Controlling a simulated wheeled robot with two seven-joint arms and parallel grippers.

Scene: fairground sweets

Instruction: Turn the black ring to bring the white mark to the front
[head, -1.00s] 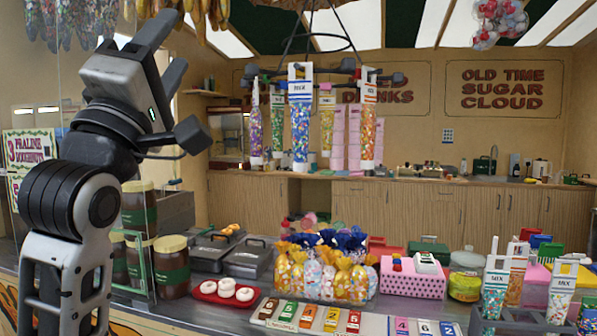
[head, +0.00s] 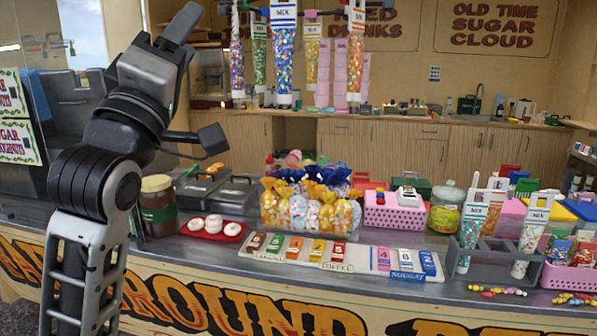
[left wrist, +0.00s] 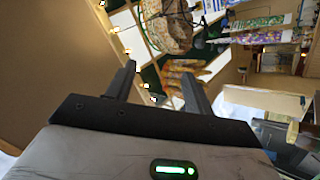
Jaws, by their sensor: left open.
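The black ring (head: 335,13) is at the top of the head view, mostly cut off by the upper edge. Tubes of coloured sweets with MIX labels (head: 283,50) hang from it. I cannot make out the white mark. My left gripper (head: 165,28) is raised at the left of the ring, apart from it and pointing up. In the left wrist view its two fingers (left wrist: 158,80) stand apart with nothing between them. Hanging tubes (left wrist: 250,30) show at the upper right there. My right gripper is not in view.
The counter below holds bagged sweets (head: 310,212), a red tray of doughnuts (head: 233,232), a pink box (head: 393,212), a rack with tubes (head: 495,262) and a brown jar (head: 158,205). A glass pane stands at the left. A basket (left wrist: 168,25) hangs overhead.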

